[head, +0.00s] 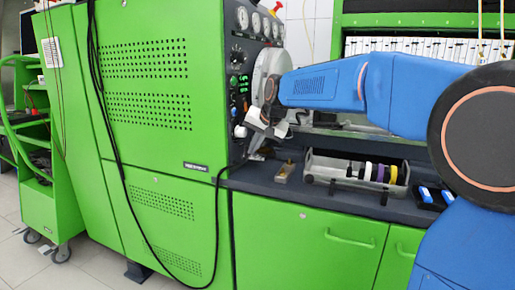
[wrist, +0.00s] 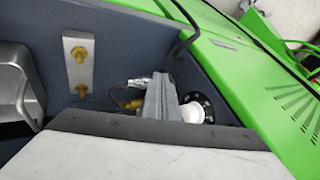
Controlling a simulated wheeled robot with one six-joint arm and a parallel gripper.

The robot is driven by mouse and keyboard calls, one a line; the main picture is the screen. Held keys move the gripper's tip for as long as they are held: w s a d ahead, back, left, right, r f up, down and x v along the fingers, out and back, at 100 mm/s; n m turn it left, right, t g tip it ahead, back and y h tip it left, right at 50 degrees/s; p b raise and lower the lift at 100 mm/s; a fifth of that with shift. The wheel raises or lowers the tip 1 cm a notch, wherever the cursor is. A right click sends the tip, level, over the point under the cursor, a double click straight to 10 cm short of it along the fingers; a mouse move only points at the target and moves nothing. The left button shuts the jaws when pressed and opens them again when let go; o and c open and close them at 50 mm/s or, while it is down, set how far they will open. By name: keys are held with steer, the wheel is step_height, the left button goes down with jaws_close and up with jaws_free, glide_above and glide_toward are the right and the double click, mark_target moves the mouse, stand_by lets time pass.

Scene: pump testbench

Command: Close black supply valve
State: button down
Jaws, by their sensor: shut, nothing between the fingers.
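My gripper (head: 257,145) is at the right edge of the green testbench (head: 155,85), low beside the dark control panel, with its fingers together and empty. In the wrist view my gripper's grey fingers (wrist: 160,88) point toward the dark panel. A black round dial with light marks (wrist: 207,104) and a white round cap (wrist: 192,113) show just right of the fingers. I cannot tell whether this is the black supply valve, or whether the fingers touch it. In the head view the gripper and arm cover that part of the panel.
Gauges (head: 260,22) and green-lit controls (head: 238,82) are on the panel above. A grey tray (head: 318,166) holding several rings stands on the dark worktop. A metal plate with brass fittings (wrist: 79,62) lies left of the fingers. A black cable (head: 120,165) hangs across the green front.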

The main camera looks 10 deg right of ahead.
steer(key=shift+a, duration=0.35)
stand_by(0.4)
